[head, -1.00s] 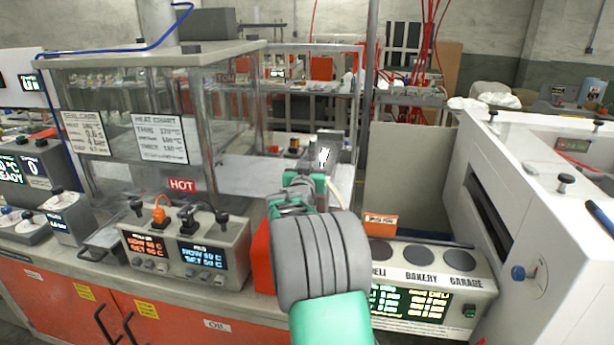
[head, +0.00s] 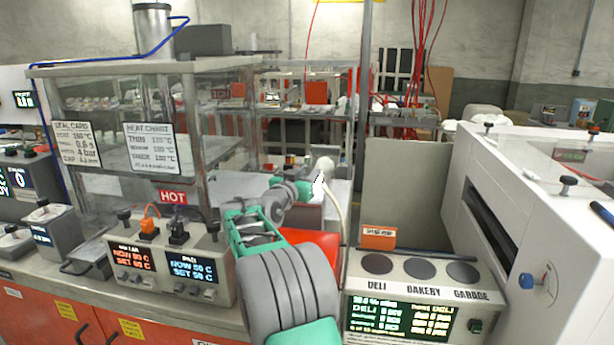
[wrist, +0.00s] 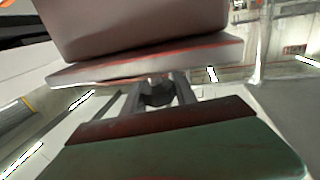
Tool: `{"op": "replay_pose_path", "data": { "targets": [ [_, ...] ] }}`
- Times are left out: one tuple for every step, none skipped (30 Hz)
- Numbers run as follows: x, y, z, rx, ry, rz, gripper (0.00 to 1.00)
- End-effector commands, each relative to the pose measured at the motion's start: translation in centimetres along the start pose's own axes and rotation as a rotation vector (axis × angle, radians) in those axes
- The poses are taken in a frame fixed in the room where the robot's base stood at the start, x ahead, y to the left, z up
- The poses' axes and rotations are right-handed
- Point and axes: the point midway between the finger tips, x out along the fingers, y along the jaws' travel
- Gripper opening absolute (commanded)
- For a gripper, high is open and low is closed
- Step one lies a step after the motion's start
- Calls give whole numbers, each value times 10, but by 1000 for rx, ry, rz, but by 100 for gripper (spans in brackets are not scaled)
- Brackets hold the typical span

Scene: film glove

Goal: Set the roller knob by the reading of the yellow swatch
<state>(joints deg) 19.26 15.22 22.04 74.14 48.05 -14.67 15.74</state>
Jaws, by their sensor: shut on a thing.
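A blue knob (head: 526,281) sits on the end panel of the white roller machine (head: 560,225) at the right in the head view; I take it for the roller knob. I cannot pick out a yellow swatch. My gripper (head: 318,186) is over the bench in the middle, far left of the knob. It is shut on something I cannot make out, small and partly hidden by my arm. A pale cylinder (head: 325,167) with a cream cable shows at my gripper; I cannot tell whether it is held. The wrist view shows a large grey-brown block close up.
A clear hood (head: 160,110) with a HOT label stands at the left, behind twin heater controllers (head: 170,260).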

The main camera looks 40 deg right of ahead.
Motion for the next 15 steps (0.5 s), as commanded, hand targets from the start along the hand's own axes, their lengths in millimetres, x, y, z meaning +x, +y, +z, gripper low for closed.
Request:
{"op": "replay_pose_path", "data": {
  "targets": [
    [0,0,0,-1,0,-1,0],
    [0,0,0,-1,0,-1,35],
    [0,0,0,-1,0,-1,38],
    [0,0,0,-1,0,-1,41],
    [0,0,0,0,0,0,43],
    [0,0,0,0,0,0,47],
    [0,0,0,0,0,0,49],
    [0,0,0,0,0,0,52],
    [0,0,0,0,0,0,55],
    [0,0,0,0,0,0,55],
    [0,0,0,0,0,0,55],
    [0,0,0,0,0,0,55],
    [0,0,0,0,0,0,55],
    [0,0,0,0,0,0,55],
    [0,0,0,0,0,0,55]
  ]
}}
